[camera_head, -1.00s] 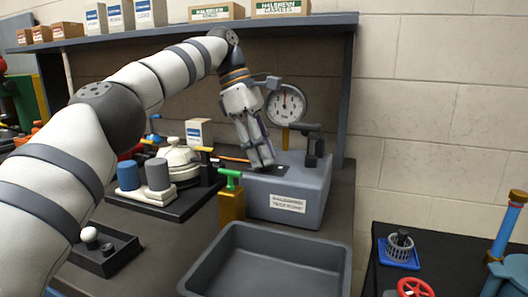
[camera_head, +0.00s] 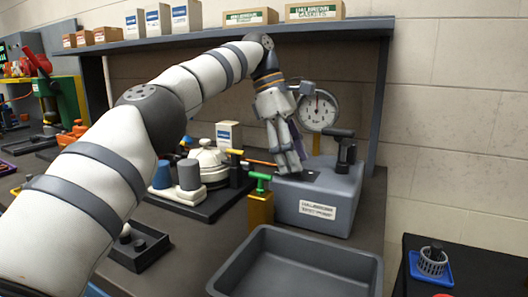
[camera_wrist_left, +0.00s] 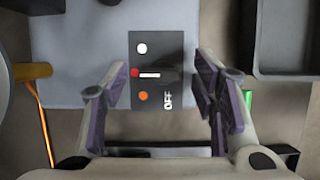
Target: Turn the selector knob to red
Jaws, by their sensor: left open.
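The grey tester box (camera_head: 318,204) stands on the bench below the shelf. Its dark selector plate (camera_wrist_left: 174,48) shows in the left wrist view, with a white dot, a red dot (camera_wrist_left: 135,72), an orange dot and the word OFF. A white pointer line (camera_wrist_left: 150,75) lies on the dark selector knob, its left end beside the red dot. The knob's outline is hard to tell from the plate. My left gripper (camera_head: 290,170) is above the box. In the wrist view its open fingers (camera_wrist_left: 167,105) stand apart on either side of the plate, holding nothing. My right gripper is not in view.
A dial gauge (camera_head: 317,110) and a black lever (camera_head: 345,150) are close to my left gripper. A green-handled brass block (camera_head: 260,205) and an empty grey tray (camera_head: 300,238) stand in front. A motor assembly (camera_head: 207,160) is to the left. Boxes line the shelf (camera_head: 230,35).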

